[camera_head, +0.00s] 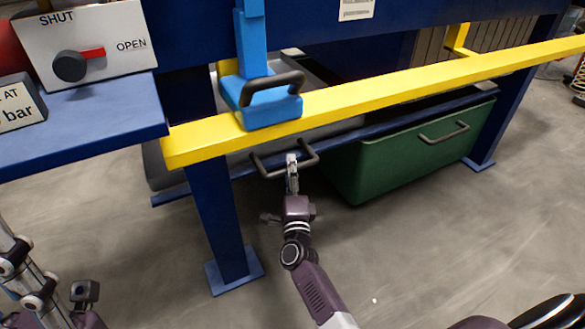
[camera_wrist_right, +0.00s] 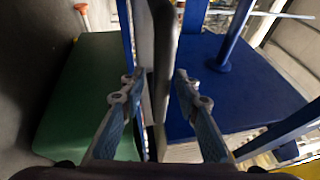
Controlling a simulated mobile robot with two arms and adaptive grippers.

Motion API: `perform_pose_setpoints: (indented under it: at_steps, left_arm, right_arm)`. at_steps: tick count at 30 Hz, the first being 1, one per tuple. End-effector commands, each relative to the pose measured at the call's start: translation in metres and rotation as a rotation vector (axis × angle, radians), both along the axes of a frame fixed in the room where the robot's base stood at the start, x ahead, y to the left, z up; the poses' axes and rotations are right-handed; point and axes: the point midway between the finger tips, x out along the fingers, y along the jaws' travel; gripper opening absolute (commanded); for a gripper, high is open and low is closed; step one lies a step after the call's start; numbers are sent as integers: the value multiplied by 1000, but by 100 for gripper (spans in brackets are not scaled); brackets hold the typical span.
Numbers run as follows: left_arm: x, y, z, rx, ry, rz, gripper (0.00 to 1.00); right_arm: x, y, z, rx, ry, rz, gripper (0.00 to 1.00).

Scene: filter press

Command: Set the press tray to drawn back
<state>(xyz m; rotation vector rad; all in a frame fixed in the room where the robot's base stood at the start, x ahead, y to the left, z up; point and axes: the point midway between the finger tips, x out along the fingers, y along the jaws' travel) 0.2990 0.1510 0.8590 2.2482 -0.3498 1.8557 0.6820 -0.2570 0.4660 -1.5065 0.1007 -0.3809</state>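The press tray (camera_head: 161,167) is a low dark grey tray beneath the yellow rail, partly hidden by a blue leg. Its dark tray handle (camera_head: 309,153) juts out at the front. My right gripper (camera_head: 291,163) is at the middle of this handle.
A green bin (camera_head: 385,165) with a handle stands right of the tray handle. A yellow rail (camera_head: 400,88) carrying a blue latch block (camera_head: 268,108) crosses above. A blue leg (camera_head: 222,215) stands left of my right arm. Open floor lies in front.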

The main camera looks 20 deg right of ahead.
Motion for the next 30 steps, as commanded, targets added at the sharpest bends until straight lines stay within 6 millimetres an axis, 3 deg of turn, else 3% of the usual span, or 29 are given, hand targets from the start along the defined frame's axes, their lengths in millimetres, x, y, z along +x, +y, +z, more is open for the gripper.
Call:
perform_pose_setpoints:
  at_steps: [11, 24, 30]
  left_arm:
    - [0, 0, 2, -1, -8, 2, 40]
    - [1, 0, 1, 1, -4, 1, 40]
    - [1, 0, 0, 2, -3, -1, 40]
  right_arm:
    - [-6, 0, -1, -1, -2, -3, 32]
    - [-84, 26, -15, -1, 0, -2, 32]
    - [-107, 34, -20, 0, -1, -1, 32]
